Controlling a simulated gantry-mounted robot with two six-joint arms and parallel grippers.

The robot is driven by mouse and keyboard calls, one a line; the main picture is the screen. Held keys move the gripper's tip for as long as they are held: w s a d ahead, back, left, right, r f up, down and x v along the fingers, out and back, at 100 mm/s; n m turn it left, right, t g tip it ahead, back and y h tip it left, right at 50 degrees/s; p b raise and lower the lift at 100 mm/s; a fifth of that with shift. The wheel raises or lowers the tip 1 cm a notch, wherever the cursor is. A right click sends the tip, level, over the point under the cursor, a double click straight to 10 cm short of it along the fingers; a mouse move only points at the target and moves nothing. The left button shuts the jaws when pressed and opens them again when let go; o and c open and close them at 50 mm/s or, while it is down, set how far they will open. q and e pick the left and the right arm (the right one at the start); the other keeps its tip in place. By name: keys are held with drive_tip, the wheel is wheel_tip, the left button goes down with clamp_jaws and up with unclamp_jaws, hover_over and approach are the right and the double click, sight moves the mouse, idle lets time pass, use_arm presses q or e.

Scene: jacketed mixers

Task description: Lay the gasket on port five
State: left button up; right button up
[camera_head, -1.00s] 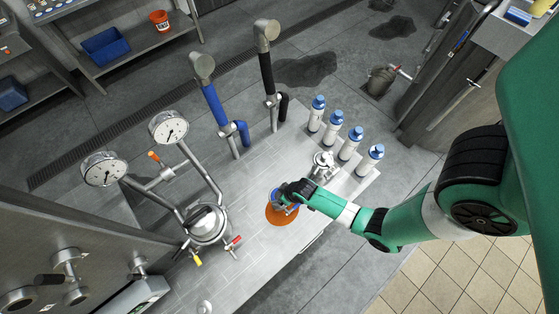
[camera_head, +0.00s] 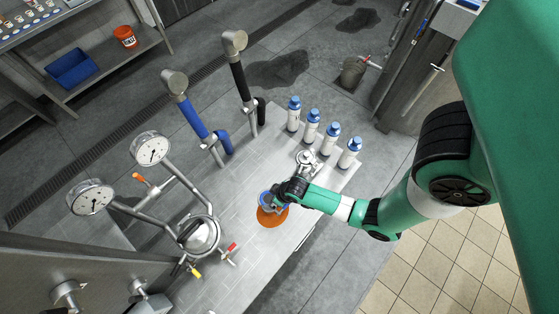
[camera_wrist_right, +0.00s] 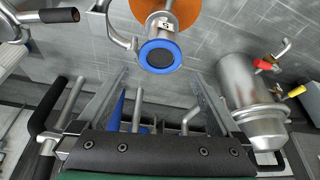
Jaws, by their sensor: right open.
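The blue ring gasket (camera_wrist_right: 160,57) lies flat on the round end of a steel port (camera_wrist_right: 162,30), around its dark opening, in the right wrist view. A small number tag (camera_wrist_right: 165,23) sits on the port's side; I cannot read it surely. My right gripper (camera_wrist_right: 160,76) is open, its two fingers apart on either side of the picture below the ring, with nothing seen between their tips. In the head view, my right gripper (camera_head: 274,199) is over the port, and part of the blue ring (camera_head: 264,198) shows beside it. My left gripper is not in view.
An orange disc (camera_head: 273,218) surrounds the port's foot on the bench (camera_head: 250,255). A steel vessel (camera_head: 200,235) with red and yellow valve handles stands left. Blue-capped bottles (camera_head: 311,125) line the far right edge, near a steel fitting (camera_head: 307,160). Two gauges (camera_head: 151,149) rise at left.

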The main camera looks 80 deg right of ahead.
use_arm(q)
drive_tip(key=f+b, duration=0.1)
drive_tip(key=b, duration=0.2)
use_arm(e)
drive_tip(key=s+a, duration=0.5)
drive_tip(key=s, duration=0.6)
drive_tip(key=shift+r, duration=0.25)
